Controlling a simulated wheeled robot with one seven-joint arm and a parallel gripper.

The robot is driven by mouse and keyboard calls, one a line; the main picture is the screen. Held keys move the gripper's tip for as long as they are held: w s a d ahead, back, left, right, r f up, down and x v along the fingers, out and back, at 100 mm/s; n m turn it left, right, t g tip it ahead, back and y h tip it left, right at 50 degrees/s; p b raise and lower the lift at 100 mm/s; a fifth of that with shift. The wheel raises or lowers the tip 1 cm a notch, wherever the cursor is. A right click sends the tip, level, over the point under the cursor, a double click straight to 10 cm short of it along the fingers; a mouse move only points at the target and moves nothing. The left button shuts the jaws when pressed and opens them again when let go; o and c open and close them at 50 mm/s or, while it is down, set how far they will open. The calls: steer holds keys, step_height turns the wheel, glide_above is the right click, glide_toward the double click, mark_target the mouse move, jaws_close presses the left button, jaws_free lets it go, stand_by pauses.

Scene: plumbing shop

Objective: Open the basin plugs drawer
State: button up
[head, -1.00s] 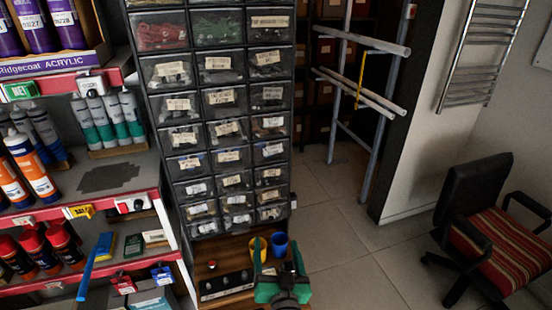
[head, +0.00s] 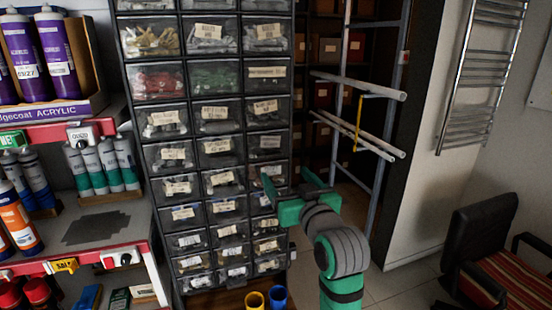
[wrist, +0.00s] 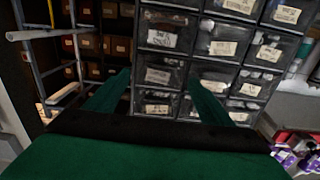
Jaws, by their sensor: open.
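A tall black cabinet of small clear-front drawers (head: 217,147) stands in the middle of the head view. Its drawers look shut and carry cream labels too small to read, so I cannot tell which is the basin plugs drawer. My green gripper (head: 285,178) is raised at the cabinet's right column and hides part of some drawer fronts. In the wrist view my gripper (wrist: 158,80) is open and empty, its fingers spread toward a column of drawers (wrist: 162,75). I see no contact with any drawer.
Shelves with tubes and bottles (head: 75,230) stand close on the left. A grey pipe rack (head: 362,95) is right of the cabinet, with a black chair (head: 480,245) further right. A yellow cup (head: 253,300) and a blue cup (head: 278,296) sit below the drawers.

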mark_target(272, 156)
steer(key=x, duration=0.9)
steer(key=shift+w+a+r, duration=0.1)
steer(key=shift+a+r, duration=0.2)
steer(key=shift+a, duration=0.05)
steer(key=shift+w, duration=0.75)
steer(key=shift+c, duration=0.3)
